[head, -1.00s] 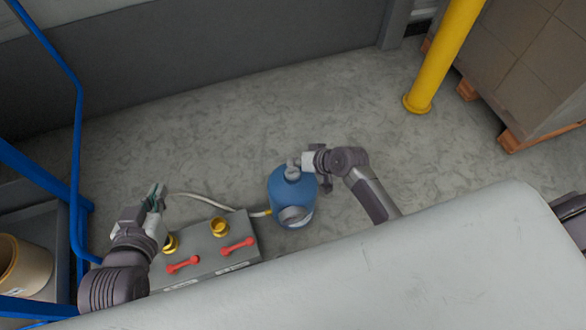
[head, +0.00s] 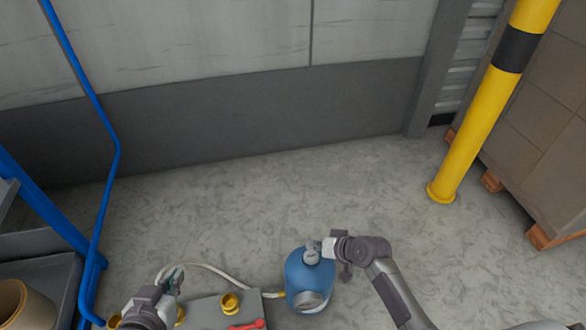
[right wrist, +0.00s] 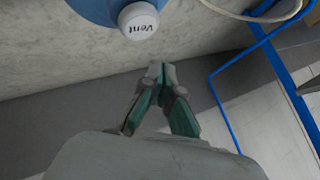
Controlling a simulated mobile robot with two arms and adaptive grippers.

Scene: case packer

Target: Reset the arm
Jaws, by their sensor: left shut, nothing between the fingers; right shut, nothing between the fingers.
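A blue rounded tank (head: 308,283) with a grey cap on top stands on the floor in the head view. In the right wrist view its white cap (right wrist: 139,20) reads "Vent". My right gripper (right wrist: 160,68) is shut and empty, its tips just short of the cap and apart from it in that view. In the head view my right gripper (head: 326,248) is beside the tank's top, its fingers hard to make out. My left gripper (head: 174,276) is shut and empty above the left end of a grey box (head: 205,313).
The grey box carries yellow fittings (head: 230,303) and a red handle (head: 247,325); a pale hose (head: 215,268) runs to the tank. Blue rails (head: 112,165) stand left. A yellow post (head: 480,120) and stacked cartons (head: 550,140) are right. Floor behind the tank is clear.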

